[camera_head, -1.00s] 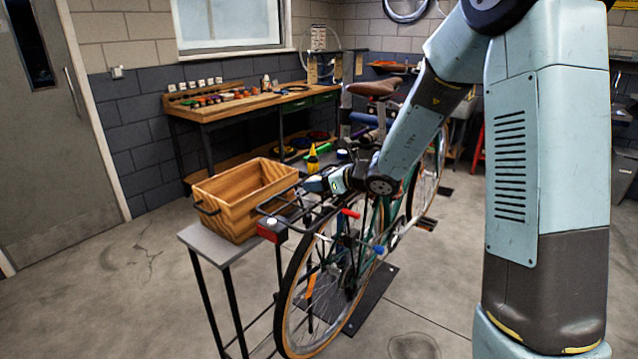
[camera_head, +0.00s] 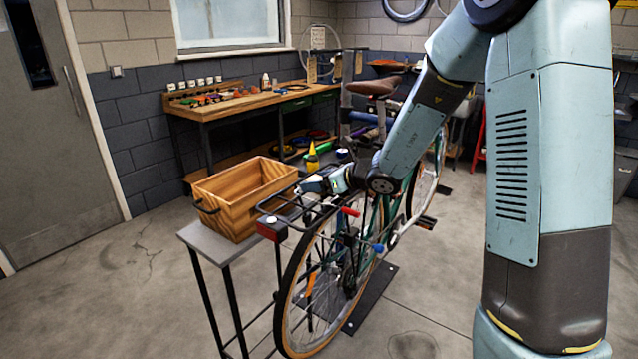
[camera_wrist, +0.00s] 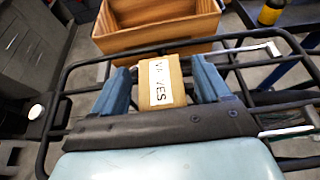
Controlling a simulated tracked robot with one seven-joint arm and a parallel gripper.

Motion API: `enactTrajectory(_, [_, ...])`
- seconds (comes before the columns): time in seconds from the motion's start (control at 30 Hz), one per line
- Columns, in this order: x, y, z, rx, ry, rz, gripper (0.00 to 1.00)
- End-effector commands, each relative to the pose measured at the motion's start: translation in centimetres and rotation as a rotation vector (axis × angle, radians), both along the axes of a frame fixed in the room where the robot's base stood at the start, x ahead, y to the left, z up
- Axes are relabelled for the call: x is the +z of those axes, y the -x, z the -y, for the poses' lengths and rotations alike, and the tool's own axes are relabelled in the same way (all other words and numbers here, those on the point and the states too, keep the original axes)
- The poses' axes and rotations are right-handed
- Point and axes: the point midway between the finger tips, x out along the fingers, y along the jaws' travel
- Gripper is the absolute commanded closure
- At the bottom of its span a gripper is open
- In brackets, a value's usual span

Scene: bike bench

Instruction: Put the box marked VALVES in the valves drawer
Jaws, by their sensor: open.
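In the wrist view a small tan box (camera_wrist: 159,84) carries a white label; its partly legible letters fit VALVES. My gripper (camera_wrist: 163,76) is open, with one blue finger on each side of the box. I cannot tell whether either finger touches it. The box appears at the bike's black rear rack (camera_wrist: 75,82); its underside is hidden. In the head view my gripper (camera_head: 304,187) is low over the rack, and I cannot make out the box there. Green drawers (camera_head: 296,106) are under the far workbench; they look shut, and their labels are too small to read.
A wooden crate (camera_head: 232,208) stands on a grey stand (camera_head: 206,241) left of the rack. A bicycle (camera_head: 300,285) stands in front of me. A yellow bottle (camera_head: 312,157) is behind the rack. The workbench (camera_head: 235,103) holds several small items. Floor at left is clear.

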Motion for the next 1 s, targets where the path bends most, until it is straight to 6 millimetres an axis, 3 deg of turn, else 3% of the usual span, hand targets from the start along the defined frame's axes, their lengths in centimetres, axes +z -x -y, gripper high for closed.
enactTrajectory(0.6, [4.0,5.8,7.5,-0.002,0.001,0.002,0.24])
enactTrajectory(1.0, [5.0,7.3,8.1,0.035,0.031,0.025,0.24])
